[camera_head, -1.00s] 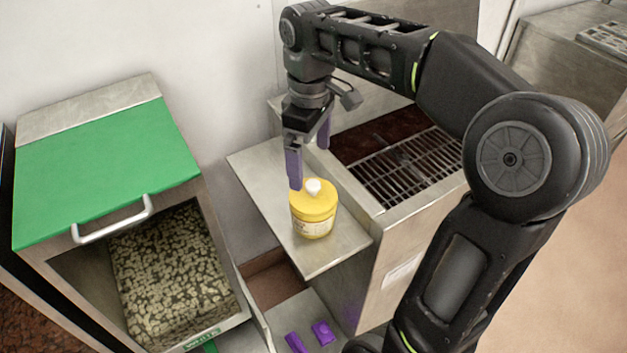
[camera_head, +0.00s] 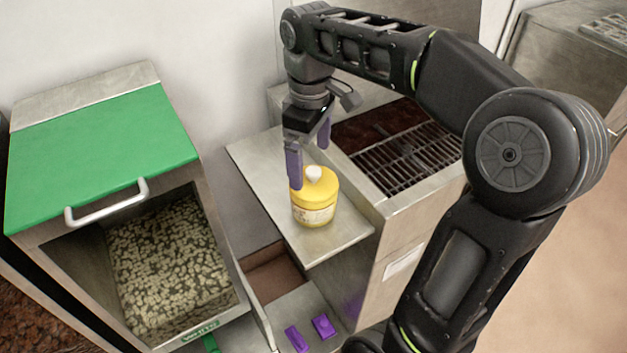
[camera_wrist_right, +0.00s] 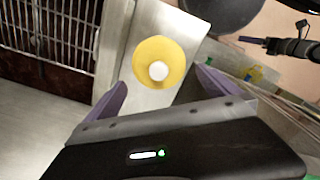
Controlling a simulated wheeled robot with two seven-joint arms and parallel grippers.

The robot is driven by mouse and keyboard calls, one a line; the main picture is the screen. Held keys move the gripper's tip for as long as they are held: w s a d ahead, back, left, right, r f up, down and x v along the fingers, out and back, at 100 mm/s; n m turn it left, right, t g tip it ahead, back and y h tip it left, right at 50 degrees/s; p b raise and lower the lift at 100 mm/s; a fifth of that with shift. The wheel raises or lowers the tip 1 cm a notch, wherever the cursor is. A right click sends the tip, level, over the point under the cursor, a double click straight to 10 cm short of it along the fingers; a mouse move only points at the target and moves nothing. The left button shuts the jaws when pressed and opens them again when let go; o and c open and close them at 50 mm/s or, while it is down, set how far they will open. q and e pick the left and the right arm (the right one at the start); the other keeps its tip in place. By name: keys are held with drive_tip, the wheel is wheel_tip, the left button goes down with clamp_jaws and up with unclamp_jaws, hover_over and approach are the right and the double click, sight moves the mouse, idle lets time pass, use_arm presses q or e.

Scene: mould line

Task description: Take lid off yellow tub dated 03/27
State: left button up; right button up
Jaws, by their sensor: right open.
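The yellow tub (camera_head: 314,212) stands upright on a metal shelf (camera_head: 342,238). Its yellow lid (camera_head: 327,185) is on, with a white knob (camera_head: 314,173) on top. The tub has a pale label, and its date is too small to read. My right gripper (camera_head: 309,162) is open, its purple fingers above and behind the tub, one finger close to the lid's left edge. In the right wrist view, the lid (camera_wrist_right: 146,56) and knob (camera_wrist_right: 158,70) lie ahead, between the directions of the open fingers (camera_wrist_right: 162,86). Nothing is held. My left gripper is not visible.
A bin with a green lid (camera_head: 100,160) and handle holds pale pieces (camera_head: 165,260) at left. A metal grate (camera_head: 405,165) over a dark red-brown well is right of the shelf. Two small purple pieces (camera_head: 323,327) lie low at the bottom.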

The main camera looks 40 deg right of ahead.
sight(311, 169)
wheel_tip(311, 169, down, 4)
drive_tip(key=shift+f, duration=0.25)
drive_tip(key=shift+c, duration=0.6)
drive_tip(key=c, duration=1)
drive_tip(key=shift+r, duration=0.15)
wheel_tip(311, 169, up, 4)
drive_tip(key=shift+w+r, duration=0.1)
drive_tip(key=shift+r, duration=0.15)
wheel_tip(311, 169, up, 4)
drive_tip(key=p, duration=0.3)
drive_tip(key=shift+r+p, duration=0.7)
drive_tip(key=shift+p, duration=0.3)
